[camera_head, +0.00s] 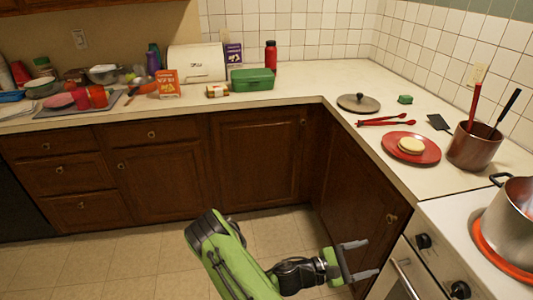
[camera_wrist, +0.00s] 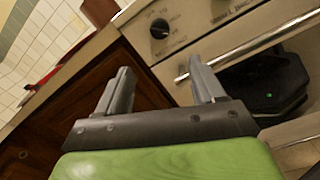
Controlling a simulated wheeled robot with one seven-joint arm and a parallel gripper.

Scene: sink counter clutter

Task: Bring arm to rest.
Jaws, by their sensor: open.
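My green arm reaches in from the bottom of the head view, low in front of the cabinets and below counter height. My gripper (camera_head: 362,259) is open and empty, its two grey fingers apart and pointing right beside the stove front. In the wrist view my gripper (camera_wrist: 160,80) also shows open, with nothing between the fingers. Beyond the fingers are the dark cabinet side (camera_wrist: 85,90) and the oven front with its knob (camera_wrist: 160,28) and handle (camera_wrist: 260,42).
The stove (camera_head: 440,225) with a steel pot (camera_head: 515,225) stands at right. The counter holds a red plate (camera_head: 385,143), a brown pot (camera_head: 472,150), a pan lid (camera_head: 358,103), a green box (camera_head: 252,79) and clutter at left. The floor (camera_head: 120,260) at left is clear.

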